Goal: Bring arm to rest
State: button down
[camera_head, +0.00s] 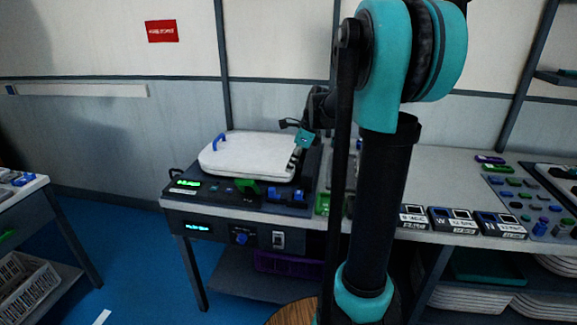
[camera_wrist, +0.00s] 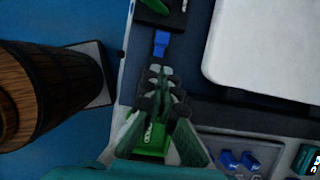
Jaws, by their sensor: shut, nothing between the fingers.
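My arm rises in the middle of the head view, and its end reaches over the workbench. My gripper (camera_head: 296,158) is near the right end of the white lid of the test station (camera_head: 240,158). In the wrist view my gripper (camera_wrist: 163,78) points down at the dark panel of the bench, with its fingers together and nothing between them. A green block (camera_wrist: 150,150) shows below the fingers, partly hidden by them. A blue part (camera_wrist: 161,43) lies just beyond the fingertips.
The white lid (camera_wrist: 265,50) also fills the upper right of the wrist view. A brown round wooden thing (camera_wrist: 45,90) stands at the left. Labelled boxes (camera_head: 450,220) line the bench's right side. A side table (camera_head: 20,195) stands at far left, with blue floor between.

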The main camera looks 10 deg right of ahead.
jog(key=s+d+f+n+t+h, duration=0.1)
jog(key=s+f+n+h, duration=0.1)
jog(key=s+f+n, duration=0.5)
jog(key=s+d+f+n+t+h, duration=0.1)
jog(key=s+f+n, duration=0.6)
jog(key=s+n, duration=0.8)
jog(key=shift+s+d+t+h, duration=0.3)
jog(key=shift+s+h, duration=0.2)
jog(key=shift+s, duration=0.35)
jog(key=shift+a, duration=0.1)
